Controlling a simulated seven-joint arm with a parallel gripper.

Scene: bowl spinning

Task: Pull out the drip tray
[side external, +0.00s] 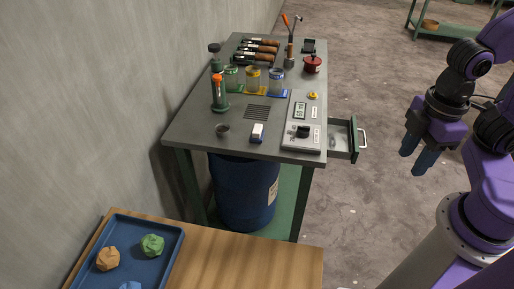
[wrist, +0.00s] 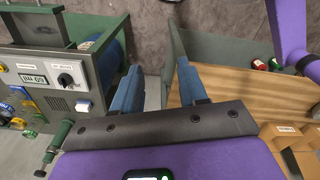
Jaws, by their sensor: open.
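The drip tray (side external: 340,141) is a shallow grey drawer with a dark green front and a light bar handle (side external: 362,139). It stands partly out from the right side of the grey workbench (side external: 190,128), below the top. My gripper (side external: 412,163) is to the right of the handle, apart from it, with two blue fingers pointing down. In the wrist view my gripper (wrist: 158,88) shows its fingers spread with nothing between them. What looks like part of the tray shows at that view's upper left, cut by the frame; its handle is not clear there.
A control panel (side external: 303,122) with a display and black knob lies along the bench's right edge. A blue barrel (side external: 243,190) stands under the bench. A wooden table (side external: 240,265) with a blue tray (side external: 172,240) is in front. Open floor lies around my gripper.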

